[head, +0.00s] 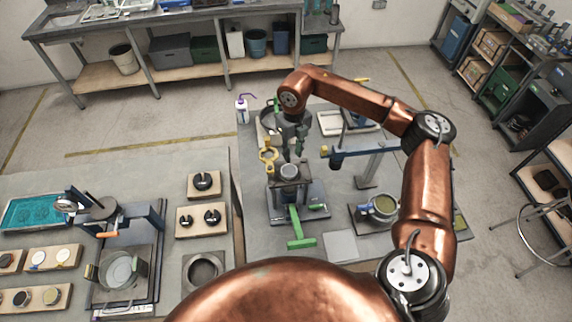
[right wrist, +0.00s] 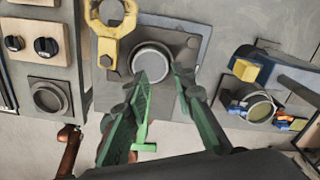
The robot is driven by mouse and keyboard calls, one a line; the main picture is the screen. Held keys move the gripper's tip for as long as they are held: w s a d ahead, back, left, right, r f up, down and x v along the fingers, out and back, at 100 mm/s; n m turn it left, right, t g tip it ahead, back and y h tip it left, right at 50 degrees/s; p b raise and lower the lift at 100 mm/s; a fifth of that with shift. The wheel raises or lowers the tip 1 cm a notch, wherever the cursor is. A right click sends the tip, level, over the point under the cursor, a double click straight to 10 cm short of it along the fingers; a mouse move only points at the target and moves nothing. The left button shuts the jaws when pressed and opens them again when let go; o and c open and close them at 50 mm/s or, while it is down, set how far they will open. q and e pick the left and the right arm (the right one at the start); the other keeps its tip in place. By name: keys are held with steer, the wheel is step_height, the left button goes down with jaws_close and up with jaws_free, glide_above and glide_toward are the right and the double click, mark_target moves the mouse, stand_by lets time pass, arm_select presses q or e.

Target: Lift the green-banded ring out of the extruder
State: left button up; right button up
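A press-like station with a green lever (head: 300,228) stands in the middle of the right bench. A pale round ring (head: 289,170) sits on its top and also shows in the right wrist view (right wrist: 152,57). I cannot make out a green band on it. My right gripper (head: 293,150) points down just above this ring. In the right wrist view its two green fingers (right wrist: 161,76) are apart with nothing between them. The ring lies just beyond the fingertips. Another round cup with a greenish inside (head: 384,207) stands on a station to the right. My left gripper is not in view.
A yellow ring-ended part (head: 268,158) stands close left of the middle station. A blue arm on a post (head: 365,155) stands to the right. A grey plate (head: 341,246) lies in front. Several knob boards and another press station (head: 122,270) are on the left bench.

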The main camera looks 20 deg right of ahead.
mark_target(295, 167)
steer(key=f, duration=0.1)
steer(key=f+p, duration=0.1)
steer(key=d+f, duration=0.1)
steer(key=shift+s+f+p, duration=0.3)
steer(key=shift+s, duration=0.05)
steer(key=shift+w+f+p, duration=0.2)
steer(key=shift+f+p, duration=0.2)
steer(key=shift+f, duration=1.3)
jaws_close()
steer(key=shift+a, duration=0.15)
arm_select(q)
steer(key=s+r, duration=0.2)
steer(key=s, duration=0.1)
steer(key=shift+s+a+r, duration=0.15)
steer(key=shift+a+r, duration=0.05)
